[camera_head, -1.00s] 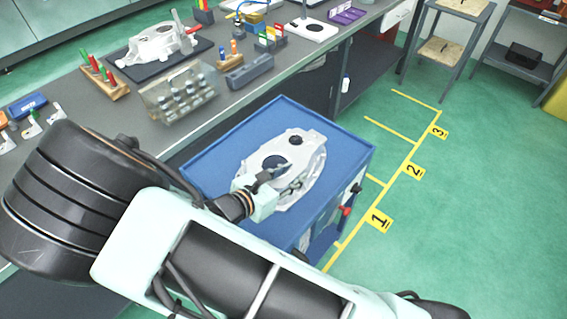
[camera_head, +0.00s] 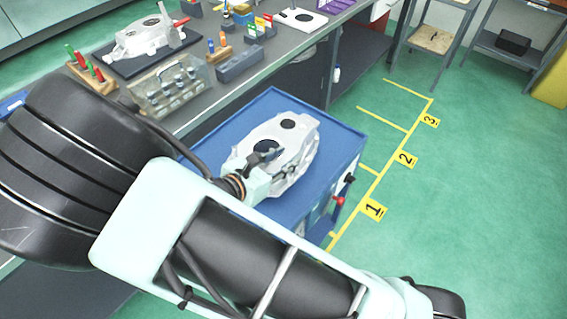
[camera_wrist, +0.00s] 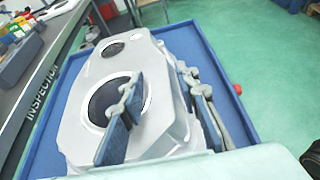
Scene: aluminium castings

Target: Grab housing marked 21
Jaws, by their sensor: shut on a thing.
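A pale cast aluminium housing (camera_head: 292,137) with two dark round bores is over the blue cart top (camera_head: 219,152). It also shows in the wrist view (camera_wrist: 92,68). My gripper (camera_head: 272,158) is at the housing's near end, shut on its wall. In the wrist view one finger of my gripper (camera_wrist: 160,108) reaches into the large bore and the other is outside the long side. I cannot read a number 21 on the housing. Whether it is raised off the cart top is hard to tell.
A workbench (camera_head: 205,120) runs along the left, with another casting (camera_head: 148,38) on a dark mat, a clear box of cylinders (camera_head: 170,92) and coloured tools. Yellow floor bays marked 1, 2 and 3 (camera_head: 372,209) lie to the right on open green floor.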

